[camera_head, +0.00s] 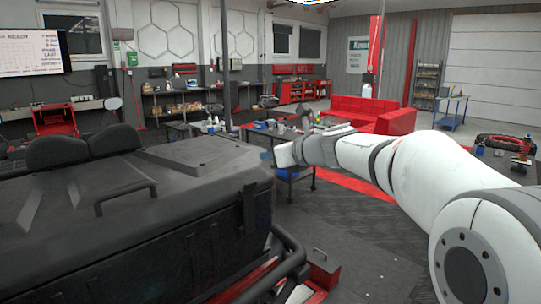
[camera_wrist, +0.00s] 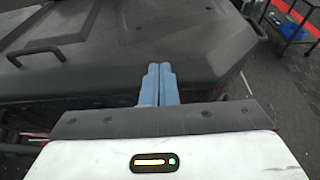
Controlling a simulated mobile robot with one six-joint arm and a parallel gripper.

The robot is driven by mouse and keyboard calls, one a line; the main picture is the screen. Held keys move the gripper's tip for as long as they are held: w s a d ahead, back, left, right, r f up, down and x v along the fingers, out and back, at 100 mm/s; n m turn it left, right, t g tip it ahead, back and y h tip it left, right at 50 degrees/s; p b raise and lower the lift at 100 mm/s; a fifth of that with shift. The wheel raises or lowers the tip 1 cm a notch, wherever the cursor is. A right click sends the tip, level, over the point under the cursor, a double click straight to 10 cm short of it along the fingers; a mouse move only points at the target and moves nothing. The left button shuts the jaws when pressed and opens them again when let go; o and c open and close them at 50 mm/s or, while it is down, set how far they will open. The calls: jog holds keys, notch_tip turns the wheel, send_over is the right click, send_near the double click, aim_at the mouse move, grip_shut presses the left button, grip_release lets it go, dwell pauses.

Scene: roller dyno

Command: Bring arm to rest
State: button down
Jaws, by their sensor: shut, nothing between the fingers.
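My white arm reaches in from the right in the head view, stretched out toward the middle of the picture. In the wrist view my gripper (camera_wrist: 159,72) shows two blue fingers side by side, shut with nothing between them. The fingers point toward the edge of a large black box-like cover (camera_wrist: 120,40), and I cannot tell how far off it is. The same cover (camera_head: 165,165) fills the left of the head view. In the head view the fingers are too small to make out at the arm's far end.
The black cover has a handle (camera_head: 125,198) and a dark tube rail (camera_head: 285,255) at its lower right. Behind my arm stand a cluttered table (camera_head: 262,134) and a red sofa (camera_head: 372,112). Dark floor (camera_head: 345,235) lies open below my arm.

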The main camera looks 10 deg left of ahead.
jog(key=s+d+f+n+g+h, duration=0.1)
jog(key=s+d+f+n+h, duration=0.2)
jog(key=s+d+f+n, duration=0.5)
jog(key=s+d+f+n+g+h+b, duration=0.1)
jog(key=s+d+f+n+h, duration=0.3)
jog(key=s+d+f+n, duration=0.4)
jog(key=s+d+f+n+g+h, duration=0.3)
jog(key=s+d+f+n, duration=0.5)
jog(key=s, duration=0.9)
jog(key=shift+s+n+h+b, duration=0.25)
jog(key=shift+n+h+b, duration=0.15)
jog(key=shift+n+h, duration=0.4)
jog(key=shift+d, duration=0.1)
